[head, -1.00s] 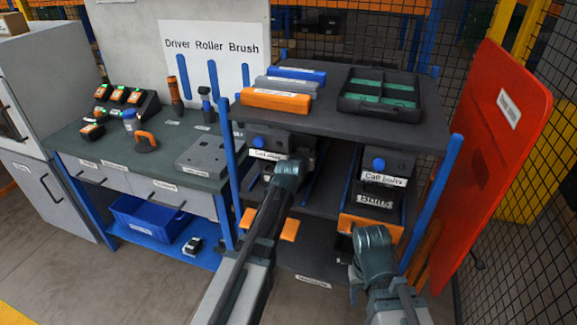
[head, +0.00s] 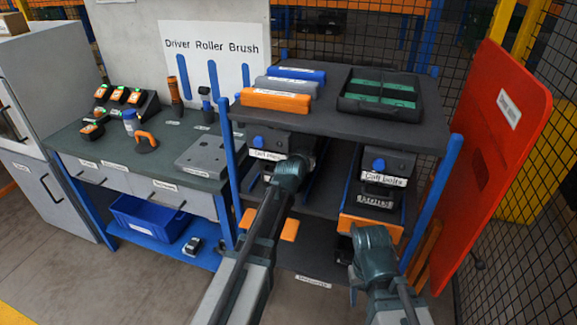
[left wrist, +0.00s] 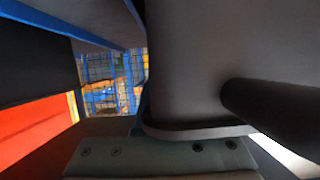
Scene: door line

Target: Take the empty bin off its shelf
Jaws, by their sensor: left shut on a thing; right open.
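My left arm reaches into the left bay of the shelf rack (head: 430,135). Its gripper (head: 307,160) is mostly hidden behind my own wrist in the head view. In the left wrist view a dark grey bin (left wrist: 195,60) fills the right half, close above the gripper (left wrist: 160,150), which is shut on it. The inside of this bin is not visible. Another dark bin (head: 375,201) with a white label sits in the right bay, behind an orange front lip (head: 370,228). My right gripper (head: 346,250) is open, low in front of that bay.
Grey call boxes with blue buttons hang over the left bay (head: 258,142) and right bay (head: 379,165). Blue posts flank the rack. A red panel (head: 495,150) stands at the right; a workbench (head: 120,160) stands at the left.

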